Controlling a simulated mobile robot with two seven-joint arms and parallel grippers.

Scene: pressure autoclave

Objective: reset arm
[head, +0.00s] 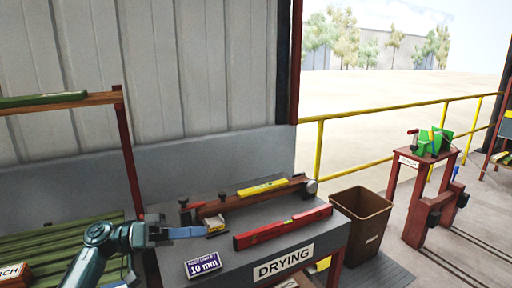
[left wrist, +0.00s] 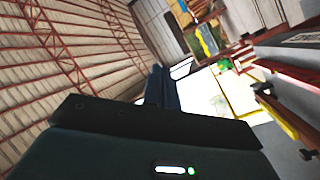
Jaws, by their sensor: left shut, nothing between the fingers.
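My left arm (head: 110,240) comes in from the lower left of the head view, teal and bent. Its left gripper (head: 198,232) points right, its fingers shut and empty above the front left part of the grey drying table (head: 225,262). In the left wrist view the dark gripper (left wrist: 162,82) is seen from behind and tilted, with the roof and the yard beyond it. My right gripper is not in view.
A red level (head: 283,228), a yellow level (head: 262,187) and a small "10 mm" box (head: 202,265) lie on the table. A brown bin (head: 361,218) stands right of it. Bamboo poles (head: 60,240) lie at left, near my arm. A yellow railing (head: 400,110) runs behind.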

